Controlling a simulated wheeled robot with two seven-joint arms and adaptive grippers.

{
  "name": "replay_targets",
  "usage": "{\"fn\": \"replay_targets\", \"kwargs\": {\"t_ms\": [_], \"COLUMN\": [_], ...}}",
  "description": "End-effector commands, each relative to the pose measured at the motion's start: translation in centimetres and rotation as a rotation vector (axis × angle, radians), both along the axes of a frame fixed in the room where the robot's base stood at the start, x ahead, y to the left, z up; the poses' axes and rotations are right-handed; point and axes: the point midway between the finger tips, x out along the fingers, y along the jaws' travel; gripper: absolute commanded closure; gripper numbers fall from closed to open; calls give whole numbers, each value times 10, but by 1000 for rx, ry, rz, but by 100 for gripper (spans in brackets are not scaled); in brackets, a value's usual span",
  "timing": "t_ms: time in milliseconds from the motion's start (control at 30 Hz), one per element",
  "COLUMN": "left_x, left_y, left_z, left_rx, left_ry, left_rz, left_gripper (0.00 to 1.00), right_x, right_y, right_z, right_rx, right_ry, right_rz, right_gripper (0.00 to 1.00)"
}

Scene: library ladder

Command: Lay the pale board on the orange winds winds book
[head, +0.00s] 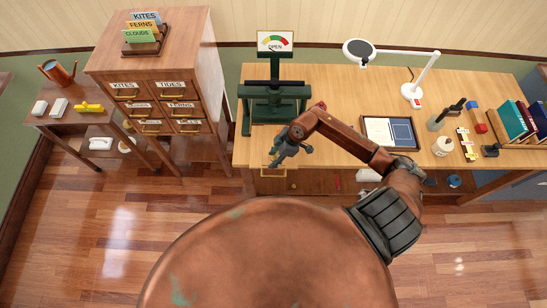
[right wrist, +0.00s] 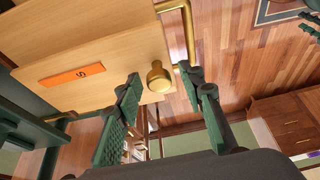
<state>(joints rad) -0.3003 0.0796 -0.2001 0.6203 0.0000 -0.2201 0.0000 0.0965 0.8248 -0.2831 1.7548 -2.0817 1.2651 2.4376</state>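My right gripper (head: 276,160) is at the desk's front left edge, below the green press (head: 274,96). In the right wrist view its fingers (right wrist: 159,79) are open, with a brass knob (right wrist: 158,78) between them and gaps on both sides. The knob stands on a pale wooden panel (right wrist: 118,88), which may be the pale board. An orange strip (right wrist: 78,76) with a mark like an S lies on the pale wood; I cannot tell whether it belongs to the winds book. No whole orange winds book shows. My left gripper is not recognisable in either view.
A brass bar handle (right wrist: 188,30) is close beside the right finger. A lamp (head: 412,90), an open tray (head: 388,132) and upright books (head: 512,120) stand on the desk (head: 340,85). A drawer cabinet (head: 160,75) stands left.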

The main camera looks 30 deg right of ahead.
Motion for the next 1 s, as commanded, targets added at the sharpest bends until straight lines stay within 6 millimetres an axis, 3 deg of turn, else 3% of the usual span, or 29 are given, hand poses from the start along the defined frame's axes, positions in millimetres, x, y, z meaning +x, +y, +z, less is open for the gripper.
{"fn": "replay_targets", "kwargs": {"t_ms": [333,733,1000], "left_x": [0,0,0], "left_y": [0,0,0], "left_z": [-1,-7,-9], "left_rx": [0,0,0], "left_ry": [0,0,1], "left_rz": [0,0,0], "left_gripper": [60,60,60], "right_x": [-2,-18,-24], "right_y": [-5,-30,-38], "right_z": [11,84,109], "right_rx": [-2,-3,0], "right_ry": [-3,-3,-1], "right_rz": [0,0,0], "right_gripper": [64,64,64]}}
